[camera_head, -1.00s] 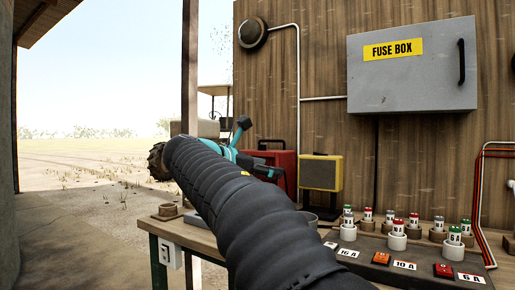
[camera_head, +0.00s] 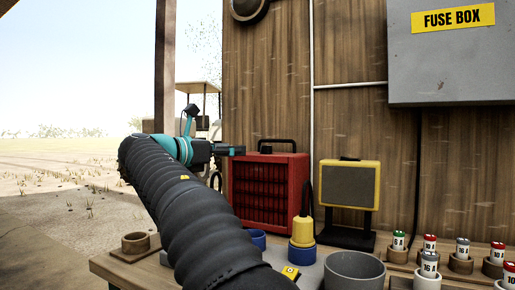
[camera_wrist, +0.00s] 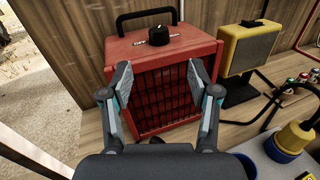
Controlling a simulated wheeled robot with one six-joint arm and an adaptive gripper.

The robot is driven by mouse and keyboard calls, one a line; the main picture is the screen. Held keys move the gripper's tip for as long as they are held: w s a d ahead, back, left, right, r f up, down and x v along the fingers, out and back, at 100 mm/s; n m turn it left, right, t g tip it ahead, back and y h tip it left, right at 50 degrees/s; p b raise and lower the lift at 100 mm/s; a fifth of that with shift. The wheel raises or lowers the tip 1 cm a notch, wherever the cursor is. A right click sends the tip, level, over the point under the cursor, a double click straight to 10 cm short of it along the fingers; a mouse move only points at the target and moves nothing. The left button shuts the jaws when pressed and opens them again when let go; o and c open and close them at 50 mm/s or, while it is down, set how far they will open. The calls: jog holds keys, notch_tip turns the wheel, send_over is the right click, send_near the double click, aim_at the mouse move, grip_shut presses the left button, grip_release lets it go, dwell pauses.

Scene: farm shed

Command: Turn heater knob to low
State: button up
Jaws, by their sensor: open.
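The red heater (camera_head: 268,190) stands on the wooden bench against the plank wall, with a dark grille on its front and a black carry handle on top. In the wrist view the heater (camera_wrist: 150,48) fills the upper middle. Its black knob (camera_wrist: 161,35) sits on the top face, with a light label beside it; the label is too small to read fully. My gripper (camera_wrist: 162,80) is open and empty, its fingers spread in front of the grille, nearer than the knob and apart from it. In the head view my gripper (camera_head: 232,151) is above and left of the heater's front.
A yellow lamp-like unit (camera_head: 349,185) stands right of the heater. A yellow-and-blue plug (camera_head: 303,238), a grey bowl (camera_head: 354,272) and several fuses (camera_head: 430,243) occupy the bench. The fuse box (camera_head: 450,50) hangs above. A wooden ring (camera_head: 136,243) sits at the left.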

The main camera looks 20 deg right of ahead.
aim_at(262, 147)
jog(key=x, duration=1.3)
jog(key=shift+w+d, duration=0.3)
grip_shut()
